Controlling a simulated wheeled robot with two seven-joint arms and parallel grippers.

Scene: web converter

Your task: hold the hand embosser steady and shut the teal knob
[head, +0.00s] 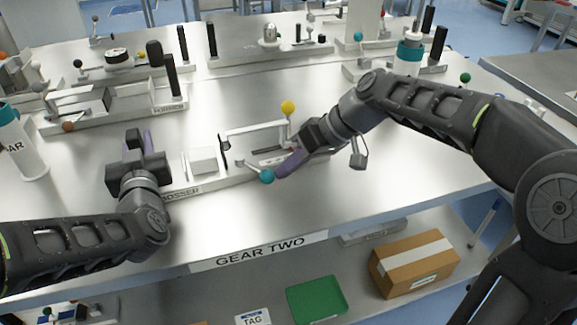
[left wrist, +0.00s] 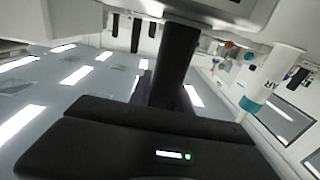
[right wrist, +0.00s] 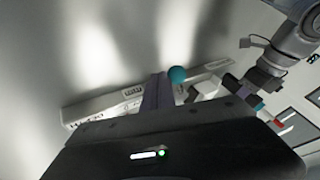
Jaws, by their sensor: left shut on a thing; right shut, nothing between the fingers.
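The hand embosser (head: 203,160) is a pale device on the workbench, its front label partly hidden by my left arm. Its teal knob (head: 267,177) sits on a short pale lever at the front; it also shows in the right wrist view (right wrist: 177,75). My left gripper (head: 140,148) is at the embosser's left end, shut on a dark upright post (left wrist: 175,65) that looks like its handle; the grip itself is mostly hidden. My right gripper (head: 285,168) is shut and empty, its purple fingertips just right of the teal knob. I cannot tell whether they touch it.
A yellow knob (head: 288,107) stands on an arm behind my right gripper. Similar devices with black posts (head: 155,55) line the bench's back. A white bottle (head: 20,145) stands at left. The bench front (head: 340,205) is clear. A carton (head: 413,262) and green tray (head: 316,298) lie on the shelf below.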

